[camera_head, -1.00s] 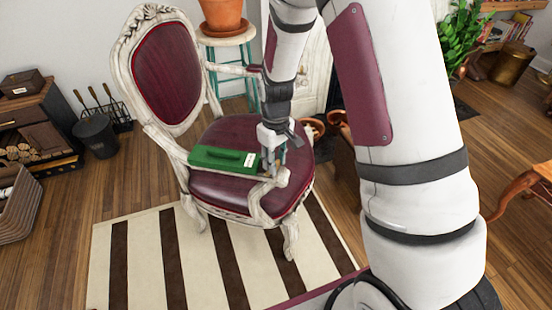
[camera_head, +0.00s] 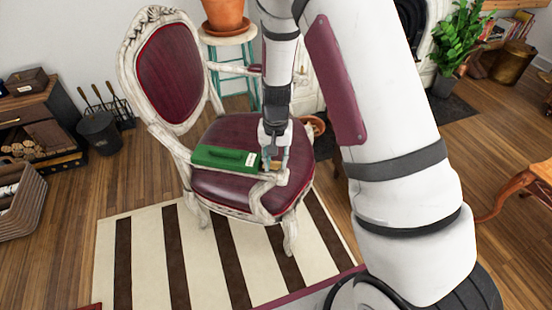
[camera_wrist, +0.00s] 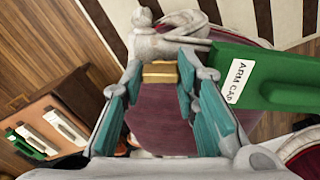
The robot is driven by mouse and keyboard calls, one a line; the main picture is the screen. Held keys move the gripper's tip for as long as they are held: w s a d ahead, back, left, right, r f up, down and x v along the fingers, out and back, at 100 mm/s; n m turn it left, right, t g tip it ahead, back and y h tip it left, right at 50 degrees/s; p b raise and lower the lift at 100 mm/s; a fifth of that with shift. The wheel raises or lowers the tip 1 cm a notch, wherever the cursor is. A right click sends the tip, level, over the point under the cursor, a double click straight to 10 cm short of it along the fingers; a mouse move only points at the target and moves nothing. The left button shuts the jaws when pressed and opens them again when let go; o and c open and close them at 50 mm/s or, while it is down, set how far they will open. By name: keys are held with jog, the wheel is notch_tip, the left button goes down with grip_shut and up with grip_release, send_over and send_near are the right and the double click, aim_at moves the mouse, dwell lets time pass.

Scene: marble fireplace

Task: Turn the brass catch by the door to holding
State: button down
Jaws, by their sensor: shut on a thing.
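My gripper (camera_head: 273,166) points down at the front armrest of the chair in the head view. In the wrist view, my gripper (camera_wrist: 160,82) has its teal-padded fingers on either side of a small brass block (camera_wrist: 160,73), shut on it. The block looks like the brass catch, but its markings and turn position cannot be read. A green box (camera_head: 218,157) lies along the armrest beside the gripper. I cannot make out a door.
The carved white chair (camera_head: 165,75) with dark red upholstery stands on a striped rug (camera_head: 143,255). A stool with a terracotta pot (camera_head: 225,17) stands behind it. In the wrist view, a brown panel (camera_wrist: 45,110) with white and green pieces lies at left.

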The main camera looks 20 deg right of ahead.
aim_at(276, 162)
jog(key=shift+m, duration=0.6)
jog(key=c, duration=1.2)
grip_release()
jog(key=shift+c, duration=0.2)
jog(key=shift+r, duration=0.1)
notch_tip(276, 162, up, 12)
